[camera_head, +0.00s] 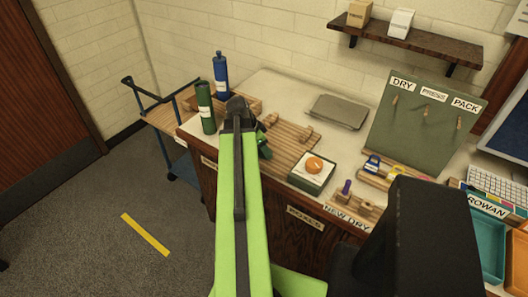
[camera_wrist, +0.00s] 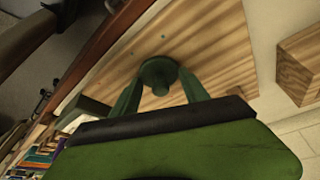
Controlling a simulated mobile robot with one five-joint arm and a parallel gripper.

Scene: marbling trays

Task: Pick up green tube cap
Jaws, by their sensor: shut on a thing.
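The green tube cap (camera_wrist: 158,72) is a small dark green round piece in the wrist view. My gripper (camera_wrist: 160,84) has its two green fingers closed on it from both sides. Pale wood lies behind the cap, and I cannot tell whether the cap touches it. In the head view my gripper (camera_head: 264,146) is partly hidden behind my lime green arm, and I cannot make out the cap there. A dark green tube (camera_head: 206,108) stands upright left of my arm.
A blue bottle (camera_head: 221,74) stands behind the green tube. A slatted wooden rack (camera_head: 287,148) lies right of my gripper. A white-topped box with an orange round piece (camera_head: 314,165) stands farther right. A grey flat tray (camera_head: 338,112) lies at the back.

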